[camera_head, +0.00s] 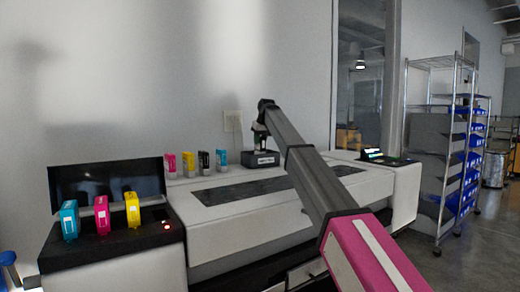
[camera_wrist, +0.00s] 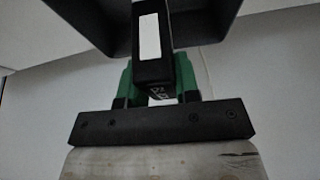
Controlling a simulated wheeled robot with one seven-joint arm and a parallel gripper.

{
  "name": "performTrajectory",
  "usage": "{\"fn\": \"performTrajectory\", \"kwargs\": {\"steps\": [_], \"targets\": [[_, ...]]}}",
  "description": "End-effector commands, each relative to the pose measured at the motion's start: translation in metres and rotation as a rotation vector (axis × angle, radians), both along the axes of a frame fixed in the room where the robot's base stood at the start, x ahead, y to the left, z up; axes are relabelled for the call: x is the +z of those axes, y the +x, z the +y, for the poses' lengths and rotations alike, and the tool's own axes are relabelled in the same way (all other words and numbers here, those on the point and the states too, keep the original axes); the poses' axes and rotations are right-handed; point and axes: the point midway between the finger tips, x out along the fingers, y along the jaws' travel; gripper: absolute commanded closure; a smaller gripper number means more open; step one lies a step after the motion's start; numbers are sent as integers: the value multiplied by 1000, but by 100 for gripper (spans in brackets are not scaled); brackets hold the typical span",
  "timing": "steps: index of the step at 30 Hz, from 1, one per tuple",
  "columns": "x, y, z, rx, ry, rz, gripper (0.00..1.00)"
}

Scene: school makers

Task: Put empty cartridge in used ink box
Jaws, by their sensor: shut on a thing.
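My gripper (camera_head: 261,133) is above the used ink box (camera_head: 261,159), a small black open box with a white label on top of the printer. In the wrist view, the green fingers of my gripper (camera_wrist: 156,78) are shut on a black cartridge (camera_wrist: 149,72) with a white label. The dark walls of the used ink box (camera_wrist: 205,35) show around the cartridge's far end, so it is over or within the opening; I cannot tell how deep. In the head view I cannot make out the held cartridge clearly.
The white printer (camera_head: 240,215) has an open bay at left holding cyan (camera_head: 69,220), magenta (camera_head: 101,215) and yellow (camera_head: 132,210) cartridges. Several spare cartridges (camera_head: 188,164) stand on the printer left of the box. The wall is close behind. Metal shelving (camera_head: 440,140) stands at right.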

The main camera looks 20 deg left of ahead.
Motion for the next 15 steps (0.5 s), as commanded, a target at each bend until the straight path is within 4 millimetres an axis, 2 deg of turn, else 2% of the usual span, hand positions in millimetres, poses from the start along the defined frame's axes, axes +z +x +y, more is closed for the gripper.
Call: {"fn": "performTrajectory", "kwargs": {"steps": [4, 10, 15], "targets": [[-11, 0, -1, 0, 0, 0, 98], [-38, -1, -1, 0, -1, 1, 98], [-40, 0, 0, 0, 1, -1, 98]]}}
